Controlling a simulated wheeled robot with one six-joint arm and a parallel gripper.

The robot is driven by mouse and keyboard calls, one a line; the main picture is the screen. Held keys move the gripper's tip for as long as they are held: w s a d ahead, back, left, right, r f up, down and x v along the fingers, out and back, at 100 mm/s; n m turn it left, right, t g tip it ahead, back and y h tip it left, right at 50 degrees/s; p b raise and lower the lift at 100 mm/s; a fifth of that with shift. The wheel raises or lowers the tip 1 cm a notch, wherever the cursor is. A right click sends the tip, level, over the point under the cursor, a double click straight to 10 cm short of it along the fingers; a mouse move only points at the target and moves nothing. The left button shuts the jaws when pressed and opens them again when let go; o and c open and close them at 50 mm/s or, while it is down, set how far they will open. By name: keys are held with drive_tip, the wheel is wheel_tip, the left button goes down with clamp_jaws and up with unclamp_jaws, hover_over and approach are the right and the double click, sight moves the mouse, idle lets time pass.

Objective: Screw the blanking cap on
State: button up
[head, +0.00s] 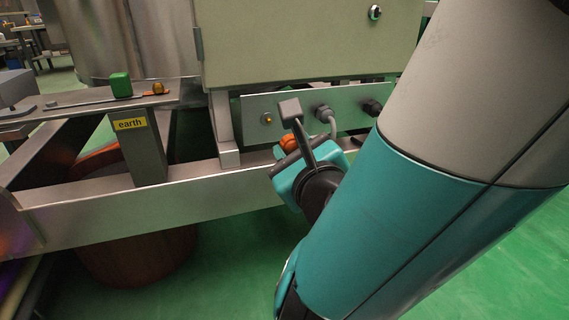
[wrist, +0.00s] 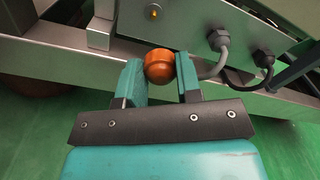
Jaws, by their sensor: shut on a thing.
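The blanking cap, an orange domed piece (head: 289,142), is between the fingers of my gripper (head: 296,158). In the wrist view the cap (wrist: 159,66) sits at the fingertips of my gripper (wrist: 162,80), one finger on each side. The sloping metal panel (head: 347,103) lies behind and above the cap. It bears a small brass-coloured fitting (head: 267,118) and dark cable glands (head: 323,113) to its right. In the wrist view the cap appears in front of the steel rail, below the brass fitting (wrist: 154,12). I cannot tell whether it touches anything behind it.
A steel rail (head: 160,205) runs below the panel.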

sight(269, 121)
drive_tip(key=shift+s+a, duration=0.15)
drive_tip(key=shift+a, duration=0.25)
drive_tip(key=shift+w+a+r+p, duration=0.15)
drive_tip(key=shift+w+p, duration=0.3)
drive_tip(key=shift+p, duration=0.25)
drive_tip(key=p+x, duration=0.4)
drive_tip(key=shift+w+a, duration=0.1)
drive_tip(key=shift+w, duration=0.15)
drive_tip(key=shift+w+a+p, duration=0.1)
drive_tip(key=shift+w+p, duration=0.2)
drive_tip(key=shift+p, duration=0.15)
drive_tip(key=shift+p+x, duration=1.65)
drive_tip(key=shift+p, duration=0.5)
drive_tip(key=o, duration=0.7)
drive_tip(key=shift+o, duration=0.2)
